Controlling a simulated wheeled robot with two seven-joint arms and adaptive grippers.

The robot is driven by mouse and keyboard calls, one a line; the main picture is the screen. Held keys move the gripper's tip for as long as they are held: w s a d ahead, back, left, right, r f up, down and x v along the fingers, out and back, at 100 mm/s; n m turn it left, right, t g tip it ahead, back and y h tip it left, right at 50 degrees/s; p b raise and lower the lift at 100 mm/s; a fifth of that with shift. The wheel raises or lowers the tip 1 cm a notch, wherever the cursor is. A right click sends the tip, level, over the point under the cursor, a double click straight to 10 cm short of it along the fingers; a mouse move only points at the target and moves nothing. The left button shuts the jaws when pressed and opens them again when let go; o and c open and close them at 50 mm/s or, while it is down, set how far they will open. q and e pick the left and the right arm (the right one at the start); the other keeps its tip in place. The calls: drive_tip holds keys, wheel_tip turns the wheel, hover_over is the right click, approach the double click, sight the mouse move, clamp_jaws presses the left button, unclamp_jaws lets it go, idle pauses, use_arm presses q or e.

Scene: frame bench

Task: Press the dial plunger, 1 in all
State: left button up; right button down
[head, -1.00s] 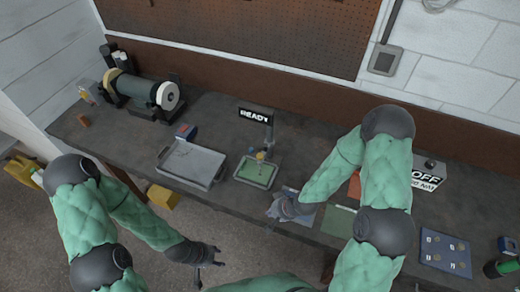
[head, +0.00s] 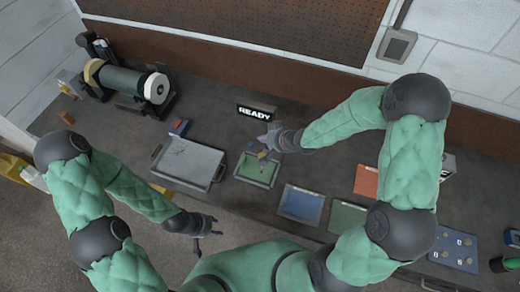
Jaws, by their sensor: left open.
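The dial plunger fixture seems to be the small stand with a green-floored tray (head: 255,171) at the middle of the bench, with a small yellow part (head: 263,154) at its back edge. My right gripper (head: 265,142) is just above and behind that yellow part and partly covers the stand. I cannot tell whether it touches it, or whether its fingers are open or shut. A black sign reading READY (head: 255,112) stands behind it. My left gripper (head: 206,237) is open and empty, low in front of the bench's front edge.
A grey tray (head: 187,163) stands left of the fixture, and a bench grinder (head: 128,84) is at the back left. Blue (head: 302,203), green (head: 345,217) and orange (head: 367,180) mats or trays lie to the right. A blue panel (head: 455,248) is far right.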

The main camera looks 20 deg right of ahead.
drive_tip(key=shift+s, duration=0.15)
wheel_tip(320, 180, down, 7)
drive_tip(key=b, duration=0.6)
drive_tip(key=shift+b, duration=0.4)
drive_tip(key=shift+f+b, duration=0.65)
drive_tip(key=shift+f, duration=0.25)
drive_tip(key=shift+f, duration=0.1)
idle(0.4)
drive_tip(key=shift+f, duration=0.35)
